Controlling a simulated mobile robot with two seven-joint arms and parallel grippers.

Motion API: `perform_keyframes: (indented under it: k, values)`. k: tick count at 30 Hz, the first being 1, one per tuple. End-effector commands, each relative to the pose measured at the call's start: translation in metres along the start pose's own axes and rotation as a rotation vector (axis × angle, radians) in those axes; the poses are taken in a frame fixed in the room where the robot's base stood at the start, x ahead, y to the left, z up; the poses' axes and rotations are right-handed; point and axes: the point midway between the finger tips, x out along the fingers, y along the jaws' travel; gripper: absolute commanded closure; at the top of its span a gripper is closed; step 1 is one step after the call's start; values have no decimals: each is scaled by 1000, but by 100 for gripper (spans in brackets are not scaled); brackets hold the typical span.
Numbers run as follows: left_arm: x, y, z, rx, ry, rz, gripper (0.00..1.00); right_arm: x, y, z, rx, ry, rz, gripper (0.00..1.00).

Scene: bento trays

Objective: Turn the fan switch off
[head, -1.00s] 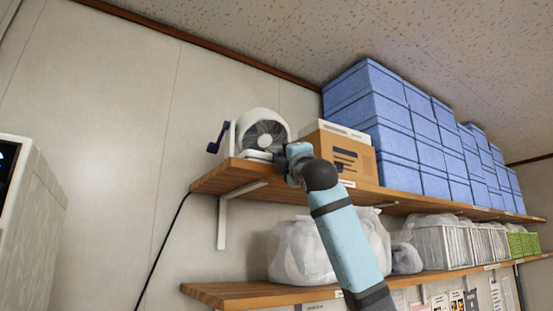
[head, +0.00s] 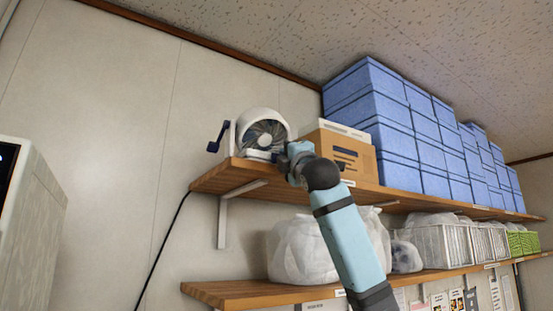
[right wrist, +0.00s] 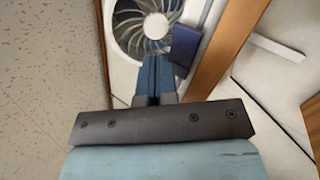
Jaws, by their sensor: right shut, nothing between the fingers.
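A white fan (head: 264,133) with a round grille stands at the left end of the upper shelf. A dark blue lever (head: 219,137) sticks out on its left side. My right gripper (head: 284,157) is at the fan's lower right, by its base. In the right wrist view the fan (right wrist: 146,26) is at the top, and my right fingers (right wrist: 152,68) are shut and empty, pointing at it. A dark blue block (right wrist: 185,45) lies just right of the fingertips by the fan's base; I cannot tell whether it is the switch or whether they touch. My left gripper is not in view.
A cardboard box (head: 345,158) stands close right of the fan on the upper shelf (head: 240,176). Stacked blue boxes (head: 420,140) fill the shelf beyond. The lower shelf (head: 235,292) holds white bags (head: 297,252) and baskets. The wall left of the fan is bare.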

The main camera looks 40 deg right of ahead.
Motion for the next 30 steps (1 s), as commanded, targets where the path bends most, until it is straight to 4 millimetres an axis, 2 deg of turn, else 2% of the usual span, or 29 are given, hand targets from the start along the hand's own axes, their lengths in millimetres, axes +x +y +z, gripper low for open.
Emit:
perform_keyframes:
  k: [14, 30]
  values:
    - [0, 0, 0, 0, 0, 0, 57, -7, 4, 4, -1, -1, -1, 100]
    - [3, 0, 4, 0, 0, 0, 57, -44, 23, 24, -1, -1, 0, 100]
